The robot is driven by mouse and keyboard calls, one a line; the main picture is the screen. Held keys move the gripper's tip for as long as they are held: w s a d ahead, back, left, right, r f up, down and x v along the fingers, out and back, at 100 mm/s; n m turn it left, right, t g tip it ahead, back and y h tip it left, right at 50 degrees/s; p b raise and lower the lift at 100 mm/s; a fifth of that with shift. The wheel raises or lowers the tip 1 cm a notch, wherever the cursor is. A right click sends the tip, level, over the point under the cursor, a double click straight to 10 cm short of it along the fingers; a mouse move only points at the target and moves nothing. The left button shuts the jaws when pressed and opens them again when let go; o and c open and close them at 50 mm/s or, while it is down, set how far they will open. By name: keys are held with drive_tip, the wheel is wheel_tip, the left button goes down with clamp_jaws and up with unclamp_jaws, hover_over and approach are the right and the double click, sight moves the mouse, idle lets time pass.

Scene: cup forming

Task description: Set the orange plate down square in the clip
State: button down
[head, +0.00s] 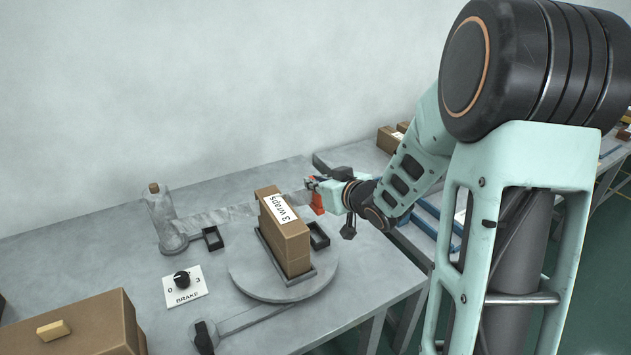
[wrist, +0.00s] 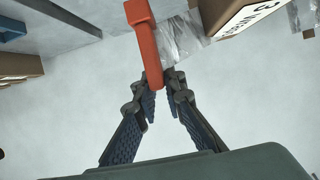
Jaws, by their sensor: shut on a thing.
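My gripper (head: 320,188) is shut on the orange plate (head: 317,204), to the right of the box and above the table. In the wrist view the orange plate (wrist: 146,42) stretches away from between the fingertips (wrist: 160,92). Clear film (wrist: 181,40) runs from beside the plate; in the head view the film (head: 225,216) stretches from the roll, behind the box. A black open frame (head: 319,237), possibly the clip, sits at the turntable's right edge, below the plate. A similar frame (head: 212,238) lies near the roll. Which is the clip I cannot tell.
A brown box (head: 285,240) labelled "3 wraps" stands on the round turntable (head: 250,285), close left of my gripper. The film roll post (head: 160,212), brake dial (head: 182,280) and a dark crank knob (head: 204,336) are at left. A large carton (head: 85,325) fills the front left.

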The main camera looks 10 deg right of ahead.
drive_tip(key=shift+f+b, duration=4.4)
drive_tip(key=shift+f, duration=1.05)
drive_tip(key=shift+f, duration=0.15)
drive_tip(key=c, duration=1.9)
unclamp_jaws()
drive_tip(key=shift+c, duration=0.2)
drive_tip(key=v, duration=1.2)
